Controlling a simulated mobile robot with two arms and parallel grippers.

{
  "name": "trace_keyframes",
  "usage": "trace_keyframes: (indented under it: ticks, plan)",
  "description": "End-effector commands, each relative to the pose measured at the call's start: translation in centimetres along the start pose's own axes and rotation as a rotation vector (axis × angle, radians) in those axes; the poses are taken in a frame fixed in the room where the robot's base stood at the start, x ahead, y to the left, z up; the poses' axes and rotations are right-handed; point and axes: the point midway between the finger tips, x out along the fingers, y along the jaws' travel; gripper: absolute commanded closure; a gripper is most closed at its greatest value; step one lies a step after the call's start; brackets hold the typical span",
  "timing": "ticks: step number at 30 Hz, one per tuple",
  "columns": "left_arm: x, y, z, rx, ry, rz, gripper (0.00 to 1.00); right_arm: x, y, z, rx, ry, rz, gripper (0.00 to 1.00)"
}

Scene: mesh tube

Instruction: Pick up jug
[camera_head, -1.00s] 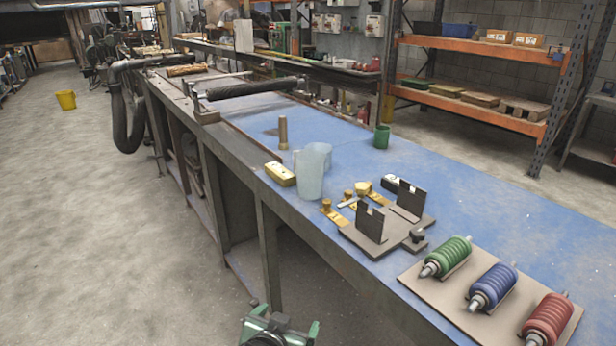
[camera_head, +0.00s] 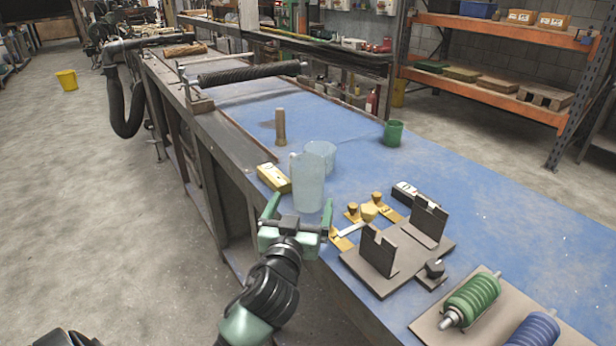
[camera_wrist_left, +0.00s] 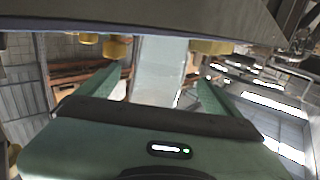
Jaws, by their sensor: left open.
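The jug (camera_head: 307,184) is a tall, translucent pale-blue vessel standing upright on the blue bench top near its front edge. In the left wrist view the jug (camera_wrist_left: 160,72) appears between the two fingers (camera_wrist_left: 152,88). I cannot tell whether the fingers touch it. My right gripper is not in view.
A grey fixture (camera_head: 400,250) with upright plates is to the right. A green cup (camera_head: 393,133) stands behind.

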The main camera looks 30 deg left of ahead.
Motion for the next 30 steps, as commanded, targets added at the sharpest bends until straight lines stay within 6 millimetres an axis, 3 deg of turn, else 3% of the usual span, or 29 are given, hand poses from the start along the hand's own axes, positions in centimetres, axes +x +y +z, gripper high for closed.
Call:
trace_keyframes:
  ticks: [3, 7, 15, 23, 30]
  plan:
    - [1.5, 0.0, -0.1, 0.001, 0.002, -0.001, 0.06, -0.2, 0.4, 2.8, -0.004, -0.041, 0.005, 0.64]
    - [3.1, -0.1, 0.2, 0.003, 0.002, -0.001, 0.06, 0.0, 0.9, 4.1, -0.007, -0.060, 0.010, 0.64]
    - [6.5, -0.1, 0.4, 0.001, -0.001, 0.000, 0.06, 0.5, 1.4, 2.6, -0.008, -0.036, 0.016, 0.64]
    - [6.7, -0.1, 0.4, 0.000, -0.002, 0.000, 0.06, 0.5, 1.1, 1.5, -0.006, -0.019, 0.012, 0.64]
    - [6.7, -0.1, 0.4, 0.000, -0.002, 0.000, 0.72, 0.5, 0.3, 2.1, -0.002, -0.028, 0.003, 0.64]
